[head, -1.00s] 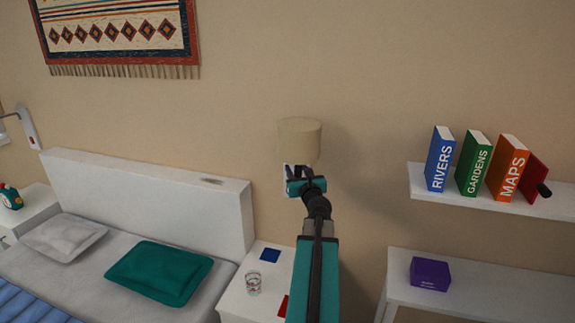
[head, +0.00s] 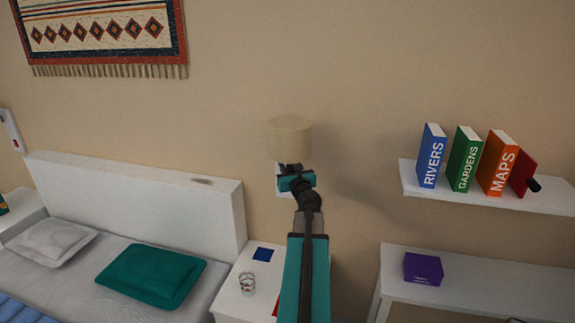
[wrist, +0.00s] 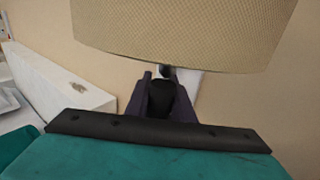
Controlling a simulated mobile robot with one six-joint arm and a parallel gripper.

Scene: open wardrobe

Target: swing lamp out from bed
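The lamp has a beige drum shade (head: 290,137) and sits against the wall above the nightstand, right of the bed's headboard (head: 140,195). In the wrist view the shade (wrist: 180,35) fills the top. A dark upright stem (wrist: 160,99) shows below it, with a white part behind, perhaps the wall mount. My gripper (head: 295,175) is just under the shade. In the wrist view the fingers of my gripper (wrist: 162,95) stand close on both sides of the stem and appear shut on it. The exact contact is hidden.
Below stands a white nightstand (head: 230,290) with a glass (head: 247,284) and a blue square (head: 263,254). At right are a shelf (head: 480,190) of several books and a white table (head: 480,268) with a purple box (head: 424,269). The wall between is clear.

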